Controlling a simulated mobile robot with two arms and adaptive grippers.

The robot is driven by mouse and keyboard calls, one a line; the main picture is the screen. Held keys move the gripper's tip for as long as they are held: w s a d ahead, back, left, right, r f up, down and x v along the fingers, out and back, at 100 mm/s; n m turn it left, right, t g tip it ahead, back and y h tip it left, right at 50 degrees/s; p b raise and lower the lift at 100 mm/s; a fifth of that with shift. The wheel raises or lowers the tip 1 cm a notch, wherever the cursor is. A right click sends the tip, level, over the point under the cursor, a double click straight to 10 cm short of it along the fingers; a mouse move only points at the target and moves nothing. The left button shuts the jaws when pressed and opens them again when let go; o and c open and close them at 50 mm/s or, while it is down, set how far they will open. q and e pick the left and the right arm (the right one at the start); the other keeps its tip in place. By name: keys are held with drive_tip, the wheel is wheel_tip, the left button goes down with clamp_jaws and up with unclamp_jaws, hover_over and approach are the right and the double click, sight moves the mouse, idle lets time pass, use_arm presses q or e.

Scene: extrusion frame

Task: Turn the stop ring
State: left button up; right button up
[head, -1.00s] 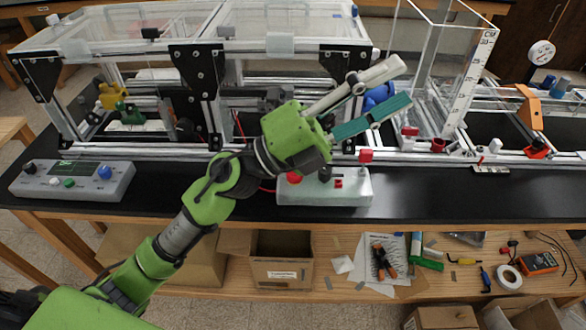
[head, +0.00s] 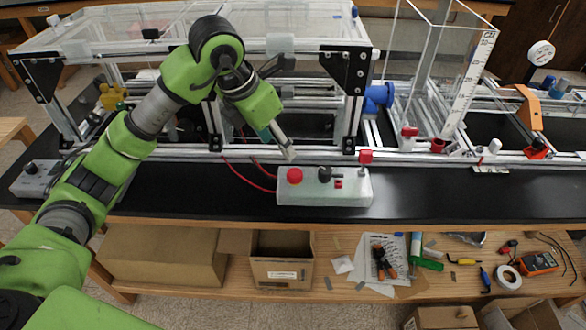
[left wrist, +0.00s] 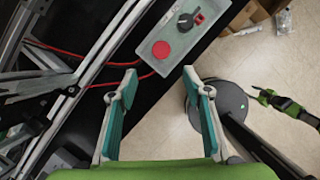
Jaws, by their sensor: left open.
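The grey control box (head: 345,190) stands at the front of the black bench and carries a red round knob (head: 294,175), which looks like the stop ring. In the left wrist view the red knob (left wrist: 161,50) lies ahead of the fingertips, between their lines. My left gripper (head: 278,143) is open and empty, tilted down above and behind the box, a little left of the knob and apart from it. Its two teal-padded fingers (left wrist: 159,73) show spread in the left wrist view. A small green arm end (left wrist: 268,97) at the right there seems to be my right arm; its jaws are unclear.
A black knob (head: 324,174) and a small red switch sit beside the red knob. Red cables (head: 248,176) run left of the box. The aluminium extrusion frame (head: 400,158) stands close behind. The bench right of the box is clear.

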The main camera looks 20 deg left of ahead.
sight(294, 172)
use_arm(q)
drive_tip(key=p+x, duration=0.3)
drive_tip(key=x, duration=1)
drive_tip(key=shift+d, duration=0.1)
drive_tip(key=c, duration=1.1)
